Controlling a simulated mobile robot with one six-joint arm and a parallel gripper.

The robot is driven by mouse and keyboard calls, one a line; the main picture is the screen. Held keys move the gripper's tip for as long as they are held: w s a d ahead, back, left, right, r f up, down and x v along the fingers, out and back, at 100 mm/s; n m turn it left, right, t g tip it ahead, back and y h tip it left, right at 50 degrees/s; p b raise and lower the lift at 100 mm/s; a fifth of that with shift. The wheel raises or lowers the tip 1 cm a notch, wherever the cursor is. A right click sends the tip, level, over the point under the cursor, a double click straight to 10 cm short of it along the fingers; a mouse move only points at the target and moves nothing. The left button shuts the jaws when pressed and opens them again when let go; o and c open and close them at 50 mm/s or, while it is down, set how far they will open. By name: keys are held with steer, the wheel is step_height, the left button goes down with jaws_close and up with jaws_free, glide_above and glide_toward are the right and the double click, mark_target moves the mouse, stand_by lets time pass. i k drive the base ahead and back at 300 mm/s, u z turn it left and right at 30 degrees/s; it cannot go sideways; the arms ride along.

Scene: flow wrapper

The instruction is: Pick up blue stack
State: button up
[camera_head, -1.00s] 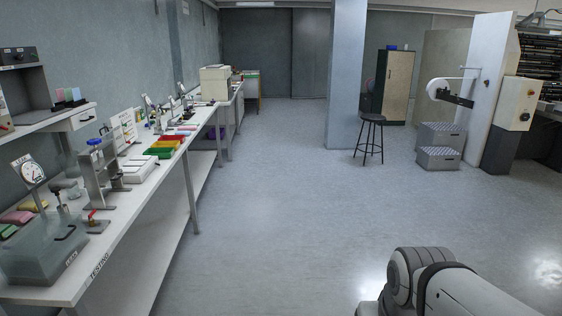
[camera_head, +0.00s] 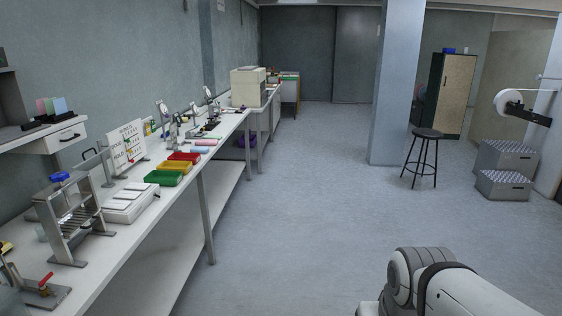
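I cannot tell for sure which thing is the blue stack. A blue upright piece (camera_head: 60,105) stands in a dark holder on the raised shelf at the left, beside pink and green ones. A small blue object (camera_head: 449,51) is on top of the tall cabinet at the back right. My arm shows at the lower right, over the floor and away from the bench. My gripper is out of view.
Green (camera_head: 164,178), yellow (camera_head: 174,168) and red (camera_head: 185,157) trays sit along the bench edge. A metal fixture with a blue knob (camera_head: 59,177) stands nearer. A stool (camera_head: 426,135), a pillar (camera_head: 396,90) and grey crates (camera_head: 505,185) stand right. The middle floor is clear.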

mark_target(202, 150)
steer(key=u, duration=0.35)
steer(key=i, duration=1.6)
steer(key=u, duration=0.4)
steer(key=i, duration=0.55)
steer(key=u, duration=0.2)
